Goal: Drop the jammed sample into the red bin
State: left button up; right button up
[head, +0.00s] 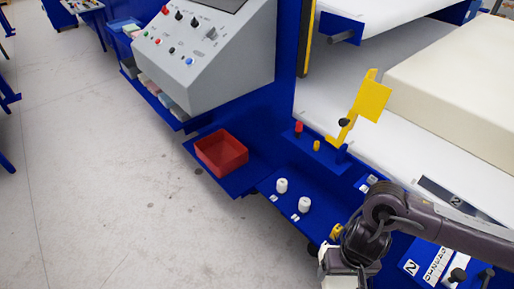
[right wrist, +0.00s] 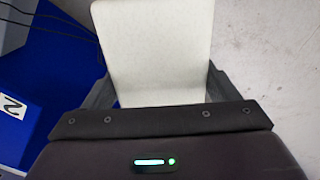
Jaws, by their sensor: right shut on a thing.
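The red bin (head: 221,153) is an open, empty-looking tray on a blue shelf left of centre in the head view. A pale cream foam block, the sample (right wrist: 153,50), stands between the fingers of my right gripper (right wrist: 157,92) in the right wrist view. The gripper is shut on it. In the head view my right gripper (head: 348,268) is at the bottom edge, right of and nearer than the bin, well apart from it. Its fingertips and most of the sample are cut off there. My left gripper is not in view.
Two white knobs (head: 293,195) stand on the blue shelf between my right arm and the bin. A yellow bracket (head: 370,100) rises beside the white machine bed. A grey control console (head: 205,55) stands behind the bin. Grey floor (head: 110,200) is clear at left.

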aim_at(225, 158)
jog(key=i+j, duration=0.15)
jog(key=j, duration=0.25)
jog(key=i+j+z, duration=0.1)
jog(key=j, duration=0.3)
jog(key=i+j+z, duration=0.1)
jog(key=j, duration=0.3)
jog(key=i+j, duration=0.2)
jog(key=j, duration=0.25)
jog(key=i+j+z, duration=0.1)
jog(key=j, duration=0.3)
jog(key=i+j, duration=0.1)
jog(key=j, duration=0.35)
jog(key=i+j+z, duration=0.15)
jog(key=j, duration=0.25)
